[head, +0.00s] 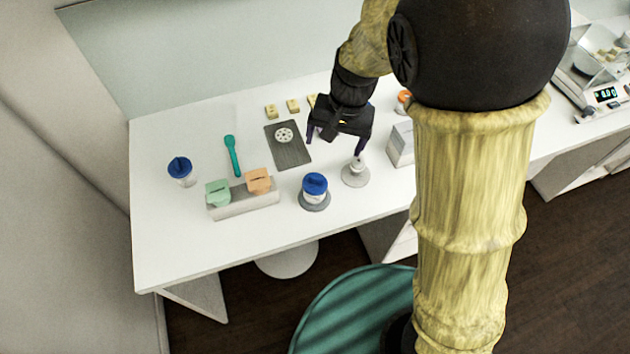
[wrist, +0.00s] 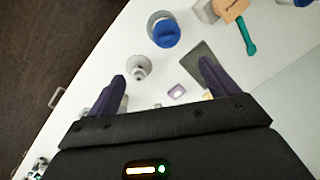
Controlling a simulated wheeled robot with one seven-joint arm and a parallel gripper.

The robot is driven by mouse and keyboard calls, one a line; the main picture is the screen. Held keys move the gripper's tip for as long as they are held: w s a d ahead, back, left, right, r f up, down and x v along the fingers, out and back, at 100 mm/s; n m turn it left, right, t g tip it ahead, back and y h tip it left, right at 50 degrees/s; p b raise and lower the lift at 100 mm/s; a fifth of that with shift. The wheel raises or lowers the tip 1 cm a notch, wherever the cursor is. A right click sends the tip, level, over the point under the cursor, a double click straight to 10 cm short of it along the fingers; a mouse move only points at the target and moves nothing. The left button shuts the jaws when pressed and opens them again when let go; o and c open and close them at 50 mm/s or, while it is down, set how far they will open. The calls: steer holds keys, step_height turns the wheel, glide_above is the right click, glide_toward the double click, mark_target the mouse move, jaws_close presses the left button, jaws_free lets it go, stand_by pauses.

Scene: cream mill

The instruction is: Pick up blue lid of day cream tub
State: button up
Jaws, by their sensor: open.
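One tub with a blue lid (head: 315,184) stands upright on a round grey base near the front middle of the table. It shows in the wrist view as a blue lid (wrist: 166,34) ahead of my fingers. A second tub with a blue lid (head: 180,165) stands at the table's left. I cannot read which is the day cream tub. My gripper (head: 335,146) is open and empty above the table, behind and right of the middle tub, apart from both lids. Its two dark fingers also show in the wrist view (wrist: 162,70).
A grey disc with a small pale knob (head: 355,172) stands right of the middle tub. A holder with green and orange pieces (head: 243,205) is at its left. A teal spoon (head: 233,156), a dark plate (head: 290,153) and a white box (head: 400,146) lie around. The front left table is clear.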

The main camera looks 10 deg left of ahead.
steer(key=shift+a, duration=0.65)
steer(key=p, duration=0.1)
glide_toward(316, 178)
steer(key=f, duration=0.5)
steer(key=shift+s+a, duration=0.1)
steer(key=shift+s, duration=0.1)
steer(key=shift+f, duration=0.15)
steer(key=shift+w+a+f+p, duration=0.1)
steer(key=shift+a+f+p, duration=0.15)
steer(key=shift+f, duration=0.6)
steer(key=shift+a+f+p, duration=0.1)
steer(key=shift+f+p, duration=0.2)
steer(key=shift+f, duration=0.5)
steer(key=shift+w+a+f+p, duration=0.1)
steer(key=shift+a+f+p, duration=0.15)
steer(key=shift+f, duration=0.6)
steer(key=c, duration=1)
